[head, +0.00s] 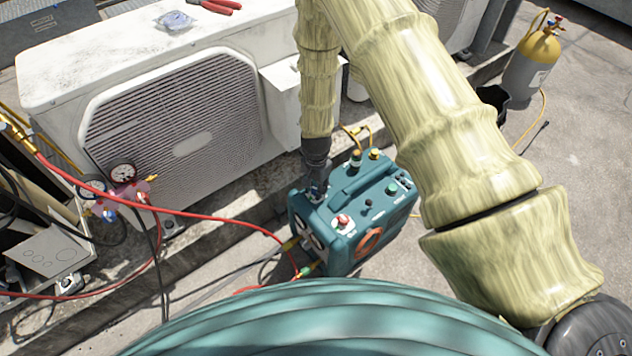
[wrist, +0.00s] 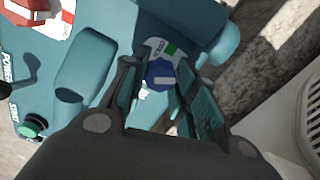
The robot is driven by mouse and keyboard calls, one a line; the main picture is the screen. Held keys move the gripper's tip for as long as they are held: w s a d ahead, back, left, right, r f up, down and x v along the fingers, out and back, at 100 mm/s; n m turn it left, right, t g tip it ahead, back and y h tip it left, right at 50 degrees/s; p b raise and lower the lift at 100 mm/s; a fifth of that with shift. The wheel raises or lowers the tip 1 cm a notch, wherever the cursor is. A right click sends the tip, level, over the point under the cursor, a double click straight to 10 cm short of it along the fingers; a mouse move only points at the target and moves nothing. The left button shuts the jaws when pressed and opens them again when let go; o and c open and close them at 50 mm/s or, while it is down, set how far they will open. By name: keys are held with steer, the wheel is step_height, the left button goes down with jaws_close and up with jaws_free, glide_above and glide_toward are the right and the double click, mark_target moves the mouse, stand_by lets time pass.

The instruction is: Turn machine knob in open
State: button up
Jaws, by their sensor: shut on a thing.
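The teal machine (head: 350,215) stands on the rooftop ground below my arm, with several small knobs and buttons on its top. My gripper (head: 318,188) points down at the machine's upper left corner. In the wrist view, a blue knob (wrist: 160,75) sits on a round label with green and red patches, and my gripper (wrist: 163,85) has its two fingers on either side of it. The jaws are shut on the knob. In the head view, my gripper hides most of this knob.
A red knob (head: 343,221) and a green button (head: 391,188) are on the machine's top. A white condenser (head: 165,120) stands close behind. Red hoses (head: 215,217) run from pressure gauges (head: 122,174) to the machine's front.

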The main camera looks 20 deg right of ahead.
steer(key=n+p, duration=0.3)
steer(key=n, duration=0.2)
steer(key=shift+r+n, duration=0.15)
steer(key=shift+n, duration=0.15)
steer(key=n+p, duration=0.2)
steer(key=n, duration=0.3)
steer(key=shift+n+p, duration=0.3)
steer(key=shift+p, duration=0.05)
steer(key=o, duration=1)
step_height(320, 180, up, 12)
steer(key=shift+f, duration=0.15)
